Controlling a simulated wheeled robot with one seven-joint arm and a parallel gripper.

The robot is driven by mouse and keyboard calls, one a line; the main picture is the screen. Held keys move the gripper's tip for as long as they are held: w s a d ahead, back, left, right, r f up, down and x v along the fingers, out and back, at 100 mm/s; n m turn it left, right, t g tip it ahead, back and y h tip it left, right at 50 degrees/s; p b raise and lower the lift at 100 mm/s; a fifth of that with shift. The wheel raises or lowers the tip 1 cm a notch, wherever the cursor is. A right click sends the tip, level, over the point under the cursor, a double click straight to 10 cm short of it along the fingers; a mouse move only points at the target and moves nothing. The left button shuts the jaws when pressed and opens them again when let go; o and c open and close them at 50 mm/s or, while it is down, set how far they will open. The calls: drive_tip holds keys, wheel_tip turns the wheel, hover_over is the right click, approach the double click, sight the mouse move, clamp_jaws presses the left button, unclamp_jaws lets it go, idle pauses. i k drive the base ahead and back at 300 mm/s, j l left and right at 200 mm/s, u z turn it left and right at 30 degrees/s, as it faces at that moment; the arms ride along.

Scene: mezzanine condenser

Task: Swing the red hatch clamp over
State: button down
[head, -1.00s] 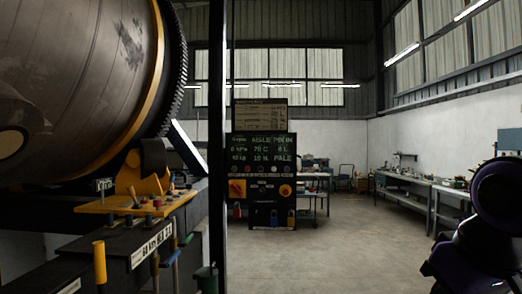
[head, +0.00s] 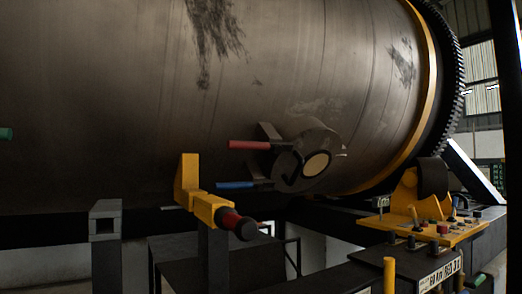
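A red-handled lever (head: 250,145), which looks like the red hatch clamp, sticks out to the left beside a round hatch (head: 317,162) low on the large drum. A blue-handled lever (head: 240,184) sticks out the same way just below it. Both lie nearly level in the head view. My gripper is not in view, and none of my arm shows now.
A yellow crank with a red and black grip (head: 235,222) stands in front of the drum (head: 290,70). A yellow control panel (head: 425,232) with knobs is at the right. A yellow post (head: 389,275) and a grey post (head: 105,220) rise in front.

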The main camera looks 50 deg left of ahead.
sight(277, 147)
drive_tip(key=u, duration=1.75)
